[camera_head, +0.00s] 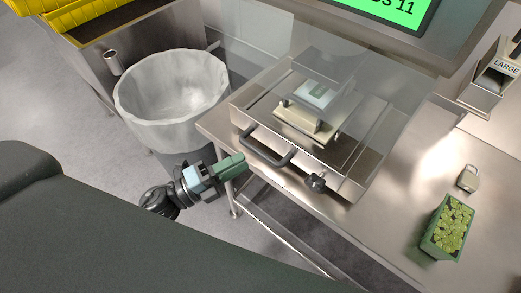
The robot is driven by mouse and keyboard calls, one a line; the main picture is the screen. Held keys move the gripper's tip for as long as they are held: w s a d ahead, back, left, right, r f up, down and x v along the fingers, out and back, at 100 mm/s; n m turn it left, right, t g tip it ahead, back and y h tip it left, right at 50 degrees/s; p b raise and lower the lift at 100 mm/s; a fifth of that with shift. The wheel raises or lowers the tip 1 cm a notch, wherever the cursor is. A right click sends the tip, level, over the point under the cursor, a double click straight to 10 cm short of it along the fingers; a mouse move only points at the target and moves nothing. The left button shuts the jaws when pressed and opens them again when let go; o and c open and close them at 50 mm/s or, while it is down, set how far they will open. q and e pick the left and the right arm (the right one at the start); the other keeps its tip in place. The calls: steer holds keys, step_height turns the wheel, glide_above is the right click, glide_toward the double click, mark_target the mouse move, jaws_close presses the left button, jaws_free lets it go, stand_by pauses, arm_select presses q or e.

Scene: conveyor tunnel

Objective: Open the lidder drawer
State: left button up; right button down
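The lidder (345,95) stands on the steel table, with a clear cover over its top. Its drawer (245,108) faces the front and has a dark bar handle (268,150) on its front face. A dark round knob (316,183) sits to the right of the handle. My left gripper (240,163), with green fingers, is just left of the handle and near it; I cannot tell whether it touches. The gap between its fingers is not clear from this angle. My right gripper is not in view.
A bin with a pale liner (170,100) stands on the floor left of the table. On the steel table (375,225), a green tray of green pieces (447,228) and a small pale object (467,179) lie at the right. A green screen (385,10) is above.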

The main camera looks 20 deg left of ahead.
mark_target(259, 151)
arm_select(q)
steer(key=p+x, duration=0.1)
steer(key=x, duration=0.5)
steer(key=shift+w+d, duration=0.15)
steer(key=shift+w, duration=0.05)
jaws_close()
